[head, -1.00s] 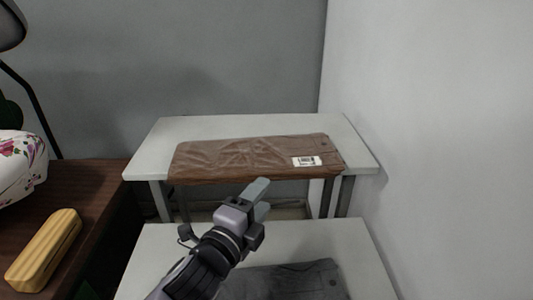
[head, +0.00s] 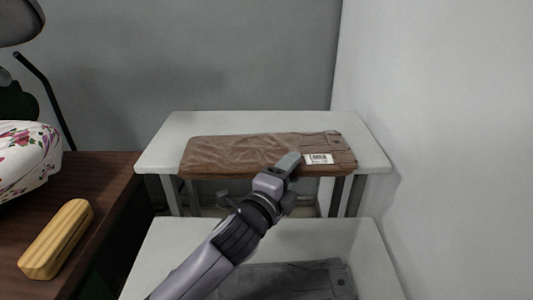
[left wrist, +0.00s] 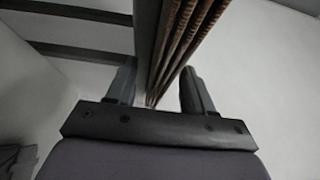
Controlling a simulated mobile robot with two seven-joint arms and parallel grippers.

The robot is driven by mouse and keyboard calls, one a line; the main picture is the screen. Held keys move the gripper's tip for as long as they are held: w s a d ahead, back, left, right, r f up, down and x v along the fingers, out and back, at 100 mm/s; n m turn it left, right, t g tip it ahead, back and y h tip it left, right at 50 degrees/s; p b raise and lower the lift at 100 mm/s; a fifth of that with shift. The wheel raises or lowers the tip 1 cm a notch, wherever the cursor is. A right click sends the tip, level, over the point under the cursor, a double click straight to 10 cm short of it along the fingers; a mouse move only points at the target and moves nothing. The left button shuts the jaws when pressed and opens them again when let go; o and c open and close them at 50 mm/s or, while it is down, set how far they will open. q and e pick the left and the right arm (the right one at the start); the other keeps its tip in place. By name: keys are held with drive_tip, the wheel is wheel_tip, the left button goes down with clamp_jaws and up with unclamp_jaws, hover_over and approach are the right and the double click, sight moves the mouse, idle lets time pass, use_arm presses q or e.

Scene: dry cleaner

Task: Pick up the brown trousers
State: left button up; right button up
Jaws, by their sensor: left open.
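The brown trousers (head: 230,153) lie folded flat on the far white table, their front edge hanging slightly over the table's front edge. A white label with a barcode (head: 319,159) is on their right part. My left gripper (head: 287,164) is open at this front edge, just left of the label, and hides a small part of the trousers. In the left wrist view, the trousers' layered edge (left wrist: 180,40) runs up between the two open fingers of my left gripper (left wrist: 158,85). I cannot tell whether a finger touches them. My right gripper is not in view.
The far white table (head: 180,127) stands near a grey back wall and a white right wall. A nearer white table (head: 190,240) holds folded grey trousers (head: 300,280). At left, a brown wooden surface (head: 95,200) bears a yellow case (head: 56,240) and floral cloth (head: 25,150).

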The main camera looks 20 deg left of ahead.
use_arm(q)
clamp_jaws()
drive_tip(key=shift+r, duration=0.2)
